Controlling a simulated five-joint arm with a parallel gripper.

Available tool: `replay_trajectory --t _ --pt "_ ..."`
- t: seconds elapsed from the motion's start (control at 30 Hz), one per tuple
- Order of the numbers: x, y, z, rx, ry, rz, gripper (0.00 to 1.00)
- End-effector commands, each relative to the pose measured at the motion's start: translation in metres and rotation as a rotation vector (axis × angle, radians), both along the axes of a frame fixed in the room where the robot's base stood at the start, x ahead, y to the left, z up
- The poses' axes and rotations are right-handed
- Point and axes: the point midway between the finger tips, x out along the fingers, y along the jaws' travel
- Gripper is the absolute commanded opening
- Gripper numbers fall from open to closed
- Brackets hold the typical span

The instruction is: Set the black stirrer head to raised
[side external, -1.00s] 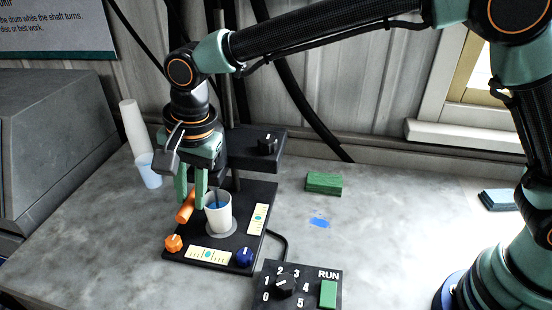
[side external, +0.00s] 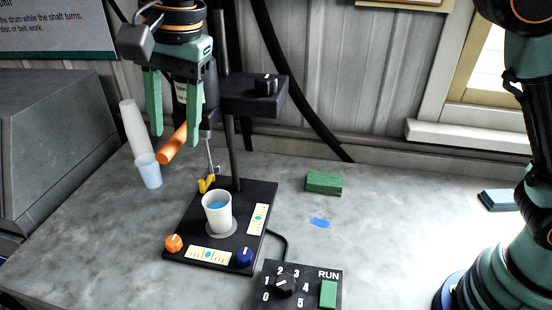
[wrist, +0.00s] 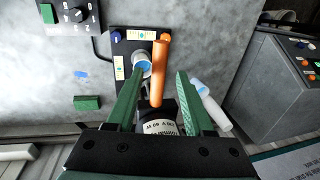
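The black stirrer head (side external: 209,112) is high on its column (side external: 231,150), partly hidden behind my gripper. Its orange handle (side external: 174,146) sticks out toward the front left. The thin shaft hangs below the head with a yellow stirrer tip (side external: 206,184), which shows clear above the white cup (side external: 217,214). The cup holds blue liquid and stands on the black base (side external: 196,215). My gripper (side external: 174,140) is open, its green fingers apart on either side of the handle. In the wrist view the handle (wrist: 160,75) lies between the fingertips (wrist: 158,75) with gaps on both sides.
A black side arm with a knob (side external: 265,84) juts right from the column. Orange (side external: 173,243) and blue (side external: 244,257) knobs sit on the base. A control box (side external: 300,287) is in front, a green block (side external: 324,183) right.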

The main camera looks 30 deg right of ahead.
Motion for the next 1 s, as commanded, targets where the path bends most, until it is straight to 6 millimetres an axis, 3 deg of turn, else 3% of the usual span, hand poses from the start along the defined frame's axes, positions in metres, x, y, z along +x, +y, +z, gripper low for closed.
replay_trajectory --t 0.4,1.0 --pt "-0.001 0.000 0.002 -0.002 0.003 0.001 0.55" --pt "-0.015 -0.012 0.094 -0.002 0.002 0.001 0.55"
